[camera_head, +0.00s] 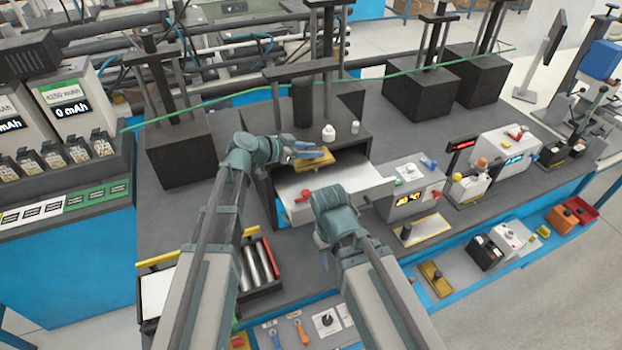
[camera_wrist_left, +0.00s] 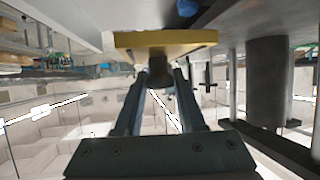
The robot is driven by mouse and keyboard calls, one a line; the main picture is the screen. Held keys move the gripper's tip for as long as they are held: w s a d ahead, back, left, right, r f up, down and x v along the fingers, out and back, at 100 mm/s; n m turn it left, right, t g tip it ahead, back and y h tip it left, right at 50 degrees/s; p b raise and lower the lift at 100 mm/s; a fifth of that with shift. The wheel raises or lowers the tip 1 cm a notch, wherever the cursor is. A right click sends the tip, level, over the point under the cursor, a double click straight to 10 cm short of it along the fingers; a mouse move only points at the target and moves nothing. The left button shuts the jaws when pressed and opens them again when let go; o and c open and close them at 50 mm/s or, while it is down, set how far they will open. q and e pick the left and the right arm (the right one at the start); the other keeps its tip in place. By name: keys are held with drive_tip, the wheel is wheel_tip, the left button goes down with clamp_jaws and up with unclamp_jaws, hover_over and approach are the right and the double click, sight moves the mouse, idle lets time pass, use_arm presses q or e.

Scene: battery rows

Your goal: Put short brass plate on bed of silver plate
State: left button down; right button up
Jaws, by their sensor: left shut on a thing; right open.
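A short brass plate (camera_head: 322,158) is held in my left gripper (camera_head: 308,152), above the back part of a pale silver bed (camera_head: 335,187) that sticks out of a dark press. In the left wrist view the brass plate (camera_wrist_left: 190,38) lies across the fingertips, and its dark knob (camera_wrist_left: 160,72) sits between the fingers of my left gripper (camera_wrist_left: 160,85). Whether the plate touches the bed or press is unclear. My right gripper (camera_head: 323,252) is open and empty, lower, in front of the bed; its fingers are partly hidden by its wrist.
The dark press block (camera_head: 350,135) stands behind the bed, with two white knobs on top. A silver plate with a black knob (camera_head: 328,322) and a brass plate (camera_head: 435,280) lie on the lower front shelf.

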sight(311, 185)
use_arm(q)
drive_tip(key=shift+s, duration=0.15)
drive_tip(key=shift+f+b, duration=0.2)
drive_tip(key=shift+b, duration=0.1)
wheel_tip(311, 185, down, 10)
drive_tip(key=b, duration=0.9)
drive_tip(key=shift+r+b, duration=0.15)
drive_tip(key=shift+b, duration=0.15)
drive_tip(key=shift+r, duration=0.15)
drive_tip(key=c, duration=0.5)
unclamp_jaws()
